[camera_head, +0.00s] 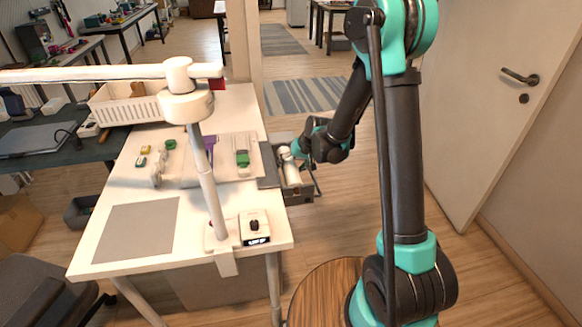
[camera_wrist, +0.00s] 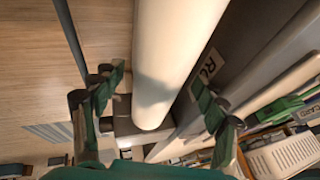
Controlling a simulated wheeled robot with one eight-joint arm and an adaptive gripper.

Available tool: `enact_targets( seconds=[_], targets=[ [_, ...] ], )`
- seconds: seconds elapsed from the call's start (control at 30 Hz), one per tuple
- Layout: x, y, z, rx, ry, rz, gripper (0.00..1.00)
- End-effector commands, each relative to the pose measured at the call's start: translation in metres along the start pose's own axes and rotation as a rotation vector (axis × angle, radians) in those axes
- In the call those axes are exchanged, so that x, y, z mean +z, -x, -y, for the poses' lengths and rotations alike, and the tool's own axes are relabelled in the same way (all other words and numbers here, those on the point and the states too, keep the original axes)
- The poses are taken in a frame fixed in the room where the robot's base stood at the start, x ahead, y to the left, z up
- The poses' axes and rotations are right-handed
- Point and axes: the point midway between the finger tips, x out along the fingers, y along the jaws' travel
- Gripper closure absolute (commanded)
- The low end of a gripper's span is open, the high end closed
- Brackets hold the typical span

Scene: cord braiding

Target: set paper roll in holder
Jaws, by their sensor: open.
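The white paper roll (camera_wrist: 172,62) runs lengthwise through the middle of the wrist view, between the fingers of my gripper (camera_wrist: 158,84). The fingers are open, one on each side of the roll. In the head view, my gripper (camera_head: 297,152) is low beside the table's right edge, over a dark grey box-like holder (camera_head: 297,193). The pale roll (camera_head: 288,166) shows small within the holder's outline. A grey panel with a partly hidden label (camera_wrist: 206,68) lies close to the right of the roll in the wrist view. I cannot tell whether the roll is fully seated.
The white table (camera_head: 190,256) carries a lamp-like stand (camera_head: 205,180), a small device with a dark display (camera_head: 254,226), a grey mat (camera_head: 138,229) and a white basket (camera_head: 125,108). A round wooden stool (camera_head: 318,293) stands in front. Floor is clear behind the holder.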

Motion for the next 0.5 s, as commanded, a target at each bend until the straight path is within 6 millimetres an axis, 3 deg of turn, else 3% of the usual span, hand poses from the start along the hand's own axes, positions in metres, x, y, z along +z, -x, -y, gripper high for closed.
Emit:
enact_targets(
  seconds=[0.27, 0.5],
  targets=[
    [0.000, 0.003, 0.000, 0.000, 0.000, 0.000, 0.27],
    [0.000, 0.028, -0.001, 0.001, -0.001, 0.000, 0.27]
  ],
)
